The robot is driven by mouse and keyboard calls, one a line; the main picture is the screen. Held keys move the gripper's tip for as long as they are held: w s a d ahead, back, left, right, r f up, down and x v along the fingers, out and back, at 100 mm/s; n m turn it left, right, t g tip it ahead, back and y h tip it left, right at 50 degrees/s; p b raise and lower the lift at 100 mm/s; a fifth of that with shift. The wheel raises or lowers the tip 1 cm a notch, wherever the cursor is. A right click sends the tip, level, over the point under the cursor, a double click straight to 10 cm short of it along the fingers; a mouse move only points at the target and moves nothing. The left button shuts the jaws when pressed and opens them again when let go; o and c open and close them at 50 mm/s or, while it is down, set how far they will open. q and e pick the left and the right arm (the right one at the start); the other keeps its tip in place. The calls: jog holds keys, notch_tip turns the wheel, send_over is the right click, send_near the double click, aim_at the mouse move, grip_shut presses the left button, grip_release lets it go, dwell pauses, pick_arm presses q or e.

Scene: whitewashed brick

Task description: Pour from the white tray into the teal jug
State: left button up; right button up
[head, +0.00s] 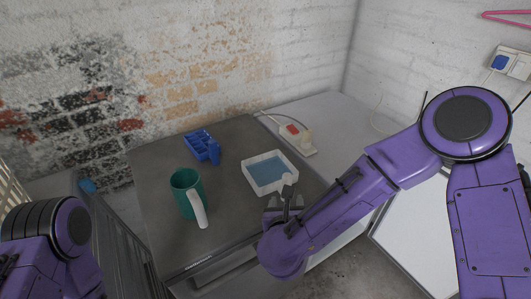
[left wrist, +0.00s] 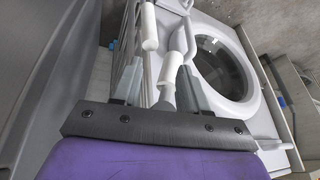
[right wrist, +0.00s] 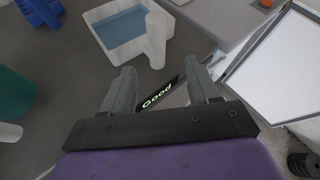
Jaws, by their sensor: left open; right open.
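The white tray (head: 255,188) sits on the dark grey worktop with blue liquid (head: 266,171) in it and a white handle (head: 287,180) at its near right corner. It also shows in the right wrist view (right wrist: 97,45). My right gripper (head: 284,203) is open and empty, just in front of the handle; its fingers (right wrist: 160,82) point toward the tray and appear apart from it. The teal jug (head: 181,187) stands upright to the tray's left, its white handle (head: 200,210) facing near. My left gripper (left wrist: 158,78) is open, away from both; its fingers are outside the head view.
A blue compartment box (head: 200,147) stands behind the jug. A white power strip (head: 300,140) with a red part lies behind the tray. In the left wrist view, a white round-doored appliance (left wrist: 222,60) and white rods lie beyond the fingers. Worktop between jug and tray is clear.

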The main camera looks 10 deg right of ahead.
aim_at(287, 183)
jog(key=w+d, duration=0.1)
jog(key=w, duration=0.2)
jog(key=w+d+f+m+b, duration=0.1)
jog(key=w, duration=0.2)
jog(key=w+m+b, duration=0.1)
jog(key=w, duration=0.2)
jog(key=shift+w+d+f+t, duration=0.25)
jog(key=shift+d+f+t, duration=0.05)
jog(key=shift+d+f, duration=0.1)
jog(key=shift+r, duration=0.1)
grip_shut()
